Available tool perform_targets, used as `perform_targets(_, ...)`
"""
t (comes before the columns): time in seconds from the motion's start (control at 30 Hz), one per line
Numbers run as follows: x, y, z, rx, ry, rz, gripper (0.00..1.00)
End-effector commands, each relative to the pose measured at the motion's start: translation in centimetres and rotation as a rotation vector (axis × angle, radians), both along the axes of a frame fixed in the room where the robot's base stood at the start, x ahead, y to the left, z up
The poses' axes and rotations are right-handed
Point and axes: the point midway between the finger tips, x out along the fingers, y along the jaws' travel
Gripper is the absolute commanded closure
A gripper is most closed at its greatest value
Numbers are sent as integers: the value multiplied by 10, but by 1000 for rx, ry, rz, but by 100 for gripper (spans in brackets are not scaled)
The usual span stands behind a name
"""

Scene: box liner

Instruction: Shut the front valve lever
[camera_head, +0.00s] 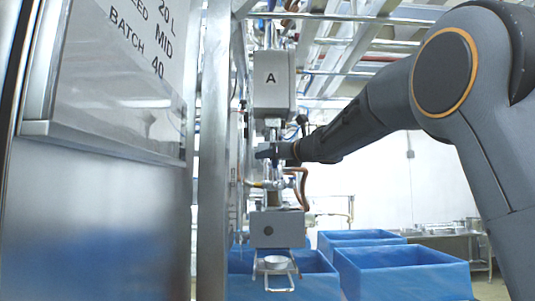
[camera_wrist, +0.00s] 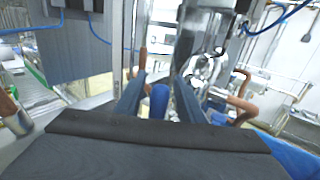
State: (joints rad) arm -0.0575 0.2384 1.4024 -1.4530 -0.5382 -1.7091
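In the wrist view a blue handle (camera_wrist: 159,101), which looks like the valve lever's grip, stands between the fingers of my gripper (camera_wrist: 158,98). The fingers are apart, with a narrow gap seeming to show on each side of the handle. The handle's lower end is hidden behind the dark gripper body. Shiny metal valve fittings (camera_wrist: 207,70) are just beyond the right finger. In the head view my gripper (camera_head: 270,153) reaches leftward to the vertical pipe line, below the grey box marked A (camera_head: 272,80). The lever cannot be clearly told from the fingers there.
A grey block (camera_head: 277,228) with a small round holder (camera_head: 277,263) is below my gripper. Copper-coloured hoses (camera_head: 302,186) bend close to the pipe. A steel cabinet (camera_head: 105,215) and post (camera_head: 212,150) stand left. Blue-lined bins (camera_head: 400,275) stand lower right.

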Motion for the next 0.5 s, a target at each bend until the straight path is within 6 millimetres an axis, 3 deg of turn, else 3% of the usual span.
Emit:
perform_targets(0.33, 4, 4, -1, 1, 1, 1, 64)
perform_targets(0.5, 4, 4, -1, 1, 1, 1, 91)
